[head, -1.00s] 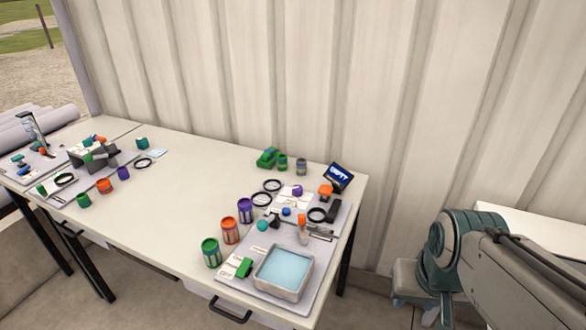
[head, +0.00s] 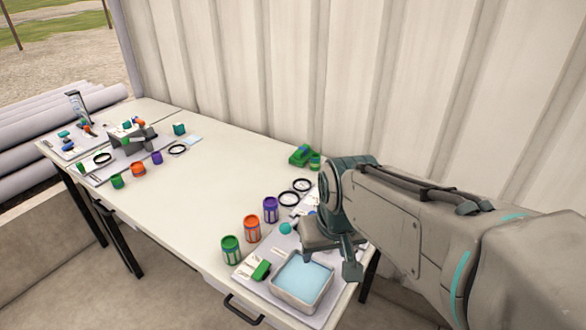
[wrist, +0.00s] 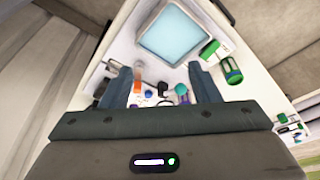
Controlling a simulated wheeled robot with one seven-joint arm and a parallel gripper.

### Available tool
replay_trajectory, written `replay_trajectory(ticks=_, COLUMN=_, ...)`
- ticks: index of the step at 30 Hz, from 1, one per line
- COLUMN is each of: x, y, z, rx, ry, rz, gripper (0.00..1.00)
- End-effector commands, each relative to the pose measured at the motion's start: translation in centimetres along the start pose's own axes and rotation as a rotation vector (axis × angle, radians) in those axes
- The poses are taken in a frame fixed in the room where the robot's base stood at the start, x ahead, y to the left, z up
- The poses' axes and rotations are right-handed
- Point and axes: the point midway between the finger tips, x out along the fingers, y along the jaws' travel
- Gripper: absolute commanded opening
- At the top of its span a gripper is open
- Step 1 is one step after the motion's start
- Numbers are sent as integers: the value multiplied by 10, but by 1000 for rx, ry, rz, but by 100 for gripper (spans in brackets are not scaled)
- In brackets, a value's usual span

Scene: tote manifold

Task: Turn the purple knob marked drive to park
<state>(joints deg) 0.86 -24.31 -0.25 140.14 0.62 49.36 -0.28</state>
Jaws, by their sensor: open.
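My gripper (wrist: 163,88) is open and empty, its two fingers spread above the right end of the table; in the head view my gripper (head: 332,252) hangs over the board behind the blue basin. The purple knob marked drive cannot be picked out: in the head view my arm covers that part of the board. The wrist view shows several small coloured parts between the fingers, including a teal ball (wrist: 181,89) with some purple beside it. I cannot tell whether that purple is the knob or a can. No marking is readable.
The blue basin (head: 303,283) stands at the table's front right. Green (head: 231,250), orange (head: 252,229) and purple (head: 270,210) cans stand left of my gripper. Black rings (head: 290,198) lie behind them. The table's middle (head: 205,195) is clear. A corrugated wall (head: 240,80) rises behind.

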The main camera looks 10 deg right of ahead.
Motion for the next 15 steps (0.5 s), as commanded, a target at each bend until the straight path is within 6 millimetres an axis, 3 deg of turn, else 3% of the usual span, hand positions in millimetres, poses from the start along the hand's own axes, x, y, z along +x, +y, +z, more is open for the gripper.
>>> replay_trajectory(ticks=8, x=13, y=21, z=-113, rx=-11, ry=34, rz=-25, gripper=56)
replay_trajectory(ticks=15, x=53, y=61, z=-204, rx=-14, ry=78, rz=-24, gripper=56)
